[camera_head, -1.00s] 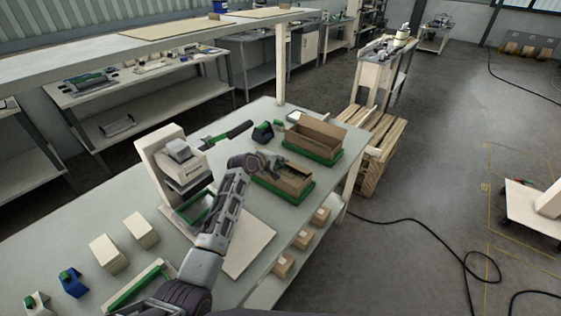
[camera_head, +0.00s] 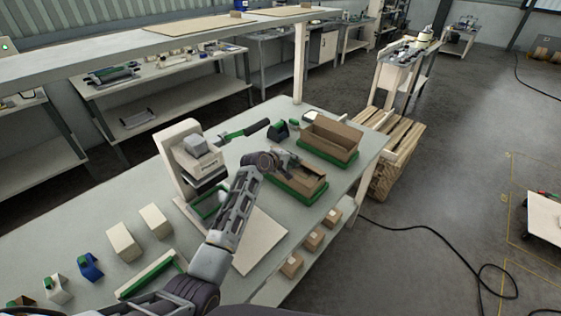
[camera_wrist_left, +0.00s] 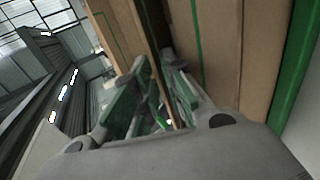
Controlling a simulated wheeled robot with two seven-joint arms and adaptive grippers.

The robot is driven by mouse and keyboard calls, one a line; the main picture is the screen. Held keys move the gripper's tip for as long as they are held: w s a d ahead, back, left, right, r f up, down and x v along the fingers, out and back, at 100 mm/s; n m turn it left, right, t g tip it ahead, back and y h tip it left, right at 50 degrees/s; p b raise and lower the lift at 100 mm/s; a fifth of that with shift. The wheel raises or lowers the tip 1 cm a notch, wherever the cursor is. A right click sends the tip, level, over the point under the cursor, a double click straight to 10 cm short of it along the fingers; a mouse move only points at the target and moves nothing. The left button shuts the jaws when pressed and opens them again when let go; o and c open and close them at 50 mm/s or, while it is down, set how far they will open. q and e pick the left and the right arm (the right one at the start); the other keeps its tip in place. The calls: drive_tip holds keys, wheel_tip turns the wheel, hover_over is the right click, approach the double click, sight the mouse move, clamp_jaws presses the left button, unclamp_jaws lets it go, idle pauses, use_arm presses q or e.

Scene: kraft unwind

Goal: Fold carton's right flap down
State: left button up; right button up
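The near carton (camera_head: 305,190) is an open brown box in a green tray (camera_head: 296,200) on the bench. My left gripper (camera_head: 287,161) is at its far left side, at the carton's upper edge. In the left wrist view, the two fingers (camera_wrist_left: 158,62) are close together, with a thin cardboard edge running between or just behind them. A brown panel (camera_wrist_left: 118,25) is on the left, and a wider brown panel with a green line (camera_wrist_left: 240,60) is on the right. Whether the fingers grip the cardboard is unclear. The gripper and forearm hide part of the carton. My right gripper is out of view.
A second open carton (camera_head: 330,142) stands in a green tray just behind. A white press-like device (camera_head: 188,160) with a green-and-black handle stands left of my arm. Small boxes (camera_head: 315,238) sit on a lower shelf. White blocks (camera_head: 123,242) stand at the left.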

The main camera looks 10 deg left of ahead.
use_arm(q)
drive_tip(key=v, duration=1.1)
drive_tip(key=shift+r, duration=0.15)
idle(0.3)
drive_tip(key=shift+s, duration=0.1)
